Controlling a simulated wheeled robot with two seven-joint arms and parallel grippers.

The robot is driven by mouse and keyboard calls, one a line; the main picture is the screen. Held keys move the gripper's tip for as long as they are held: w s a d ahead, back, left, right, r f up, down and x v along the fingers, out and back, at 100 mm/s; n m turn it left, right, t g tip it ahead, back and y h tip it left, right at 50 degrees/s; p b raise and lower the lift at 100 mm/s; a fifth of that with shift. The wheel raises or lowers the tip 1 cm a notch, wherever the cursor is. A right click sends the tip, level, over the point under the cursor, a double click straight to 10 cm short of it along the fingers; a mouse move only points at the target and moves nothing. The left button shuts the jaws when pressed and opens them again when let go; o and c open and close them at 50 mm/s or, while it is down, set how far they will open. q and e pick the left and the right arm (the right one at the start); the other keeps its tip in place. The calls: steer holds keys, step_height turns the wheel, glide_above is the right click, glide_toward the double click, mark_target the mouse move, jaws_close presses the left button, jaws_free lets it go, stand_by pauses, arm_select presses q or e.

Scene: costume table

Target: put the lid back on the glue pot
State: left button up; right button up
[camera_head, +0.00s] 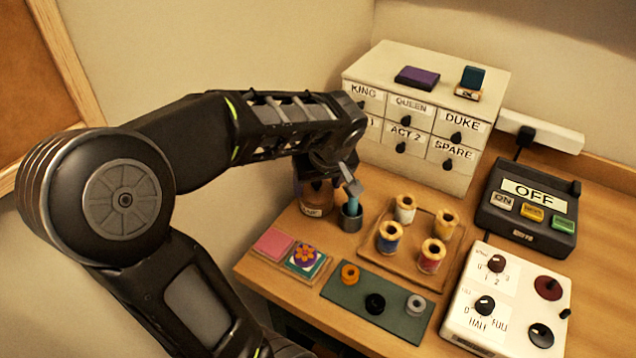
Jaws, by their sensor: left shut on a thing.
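The brown glue pot (316,200) with a pale label stands near the back left of the table. My left gripper (335,172) is over it, close to its top, pointing down. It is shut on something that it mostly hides. I take this to be the lid, since no loose lid shows elsewhere on the table. The gripper also covers the pot's mouth, so I cannot tell whether lid and pot touch. A small grey cup (351,221) with a blue-grey stick in it stands just right of the pot. My right gripper is not in view.
A wooden tray (397,267) of thread spools is right of the cup. Patches (273,243) and a green mat (345,297) lie in front. A labelled drawer box (405,68) stands behind. Control boxes (527,208) fill the right side.

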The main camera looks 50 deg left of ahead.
arm_select(q)
steer(key=shift+b, duration=0.35)
stand_by(0.6)
steer(key=o, duration=1.4)
steer(key=shift+o, duration=1)
steer(key=shift+r+p, duration=2.05)
steer(key=shift+r, duration=1.45)
steer(key=shift+c, duration=0.2)
jaws_close()
